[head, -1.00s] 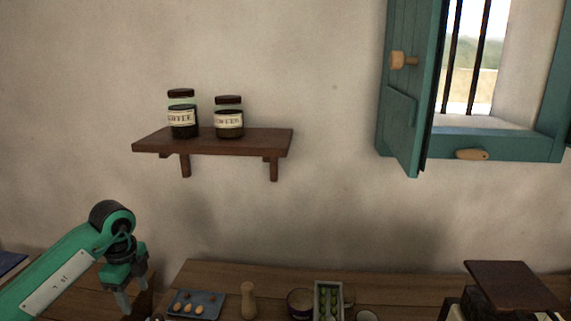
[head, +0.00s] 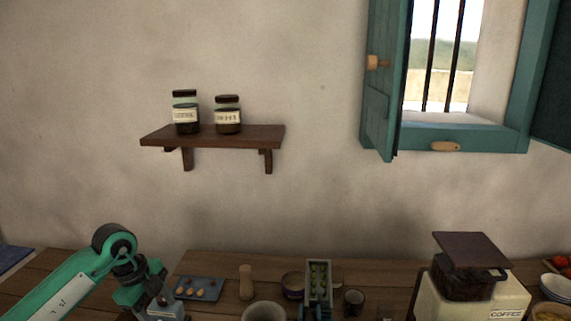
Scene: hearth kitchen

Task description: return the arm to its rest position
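My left arm (head: 62,295) comes in from the lower left, green with a dark joint. Its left gripper (head: 168,312) hangs low over the counter, in front of and left of the blue-grey tray. Its fingertips run to the bottom edge, so I cannot tell whether it is open or shut. I see nothing held in it.
Above are a jar shelf (head: 215,137) and a teal shutter (head: 385,85).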

